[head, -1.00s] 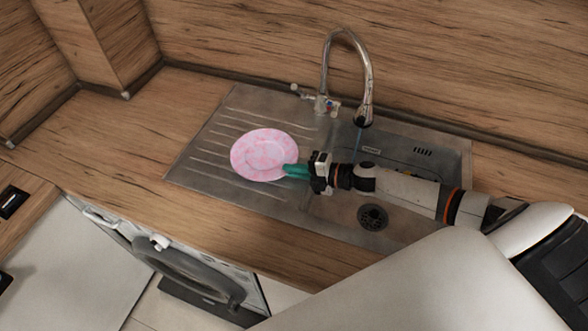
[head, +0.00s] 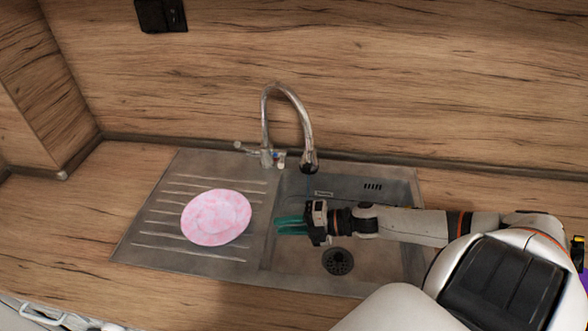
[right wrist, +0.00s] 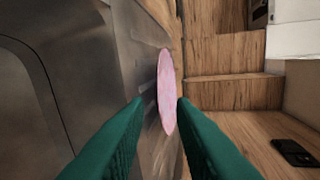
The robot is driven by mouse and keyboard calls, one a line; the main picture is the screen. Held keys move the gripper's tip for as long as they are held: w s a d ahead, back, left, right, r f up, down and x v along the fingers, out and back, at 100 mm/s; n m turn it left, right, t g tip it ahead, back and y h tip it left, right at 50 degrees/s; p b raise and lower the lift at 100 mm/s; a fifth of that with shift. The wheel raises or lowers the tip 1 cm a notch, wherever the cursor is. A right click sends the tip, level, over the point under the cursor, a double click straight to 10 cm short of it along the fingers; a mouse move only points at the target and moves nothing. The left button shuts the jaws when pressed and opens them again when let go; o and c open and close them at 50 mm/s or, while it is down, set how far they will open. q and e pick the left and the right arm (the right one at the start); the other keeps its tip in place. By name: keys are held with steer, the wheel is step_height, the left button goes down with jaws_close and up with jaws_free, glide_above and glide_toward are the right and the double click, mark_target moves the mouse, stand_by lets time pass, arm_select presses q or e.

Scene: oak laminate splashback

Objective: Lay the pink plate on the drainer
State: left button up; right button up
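The pink plate (head: 215,217) with a mottled pattern lies on the ribbed drainer (head: 150,245) at the left of the sink, in the head view. Its whole face shows and it looks flat. My right gripper (head: 278,226) is to the right of the plate, over the left part of the basin, with a gap between its teal fingertips and the plate's rim. In the right wrist view, the fingers (right wrist: 160,103) stand apart with nothing gripped. The plate (right wrist: 166,85) appears there as a thin, nearly edge-on oval beyond the fingertips. My left gripper is not in view.
The sink basin (head: 385,205) with a round drain (head: 338,262) lies under my right arm. A curved metal tap (head: 290,90) stands behind it. Wooden worktop (head: 85,230) is clear to the left. A dark socket (head: 160,14) is on the splashback.

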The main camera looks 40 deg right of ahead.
steer(key=shift+v, duration=1)
steer(key=shift+c, duration=0.3)
